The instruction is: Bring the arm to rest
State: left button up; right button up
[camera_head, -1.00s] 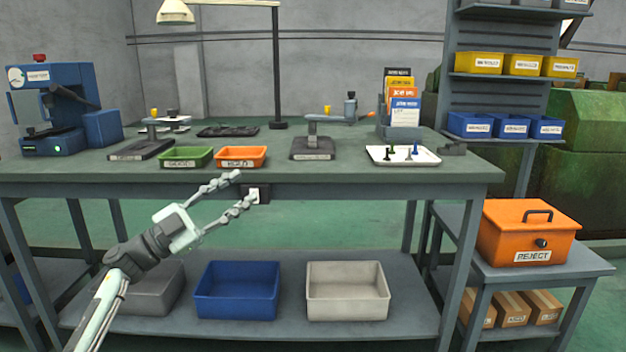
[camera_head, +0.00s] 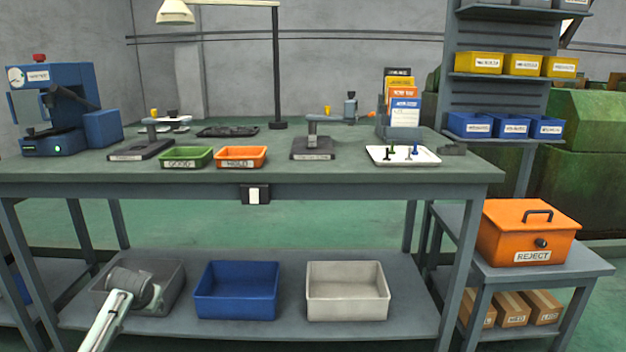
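My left arm (camera_head: 115,312) comes in from the lower left, low in front of the bench's lower shelf. Its wrist end covers part of the grey bin (camera_head: 172,272). The fingers of my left gripper do not show. My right arm and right gripper are out of the picture. The workbench (camera_head: 330,176) stands ahead, its top clear of my arm.
On the bench are a blue machine (camera_head: 58,105), a green tray (camera_head: 186,158), an orange tray (camera_head: 241,157) and a white tray (camera_head: 404,162) holding small parts. A blue bin (camera_head: 236,308) and a pale bin (camera_head: 347,309) sit below. An orange reject box (camera_head: 528,235) stands at right.

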pick_arm(q)
jog(key=s+d+f+g+h, duration=0.1)
jog(key=s+d+f, duration=0.3)
jog(key=s+f, duration=0.45)
jog(key=s+d+f+g, duration=0.1)
jog(key=s+d+f, duration=0.3)
jog(key=s+f, duration=0.45)
jog(key=s+d+f+g, duration=0.1)
jog(key=s+d, duration=0.1)
jog(key=s, duration=0.8)
jog(key=s+d+f+m+g+h, duration=0.1)
jog(key=s+d+f, duration=0.1)
jog(key=s, duration=0.9)
jog(key=shift+s+d+f+h, duration=0.25)
jog(key=shift+s+d+h, duration=0.05)
jog(key=shift+d, duration=0.3)
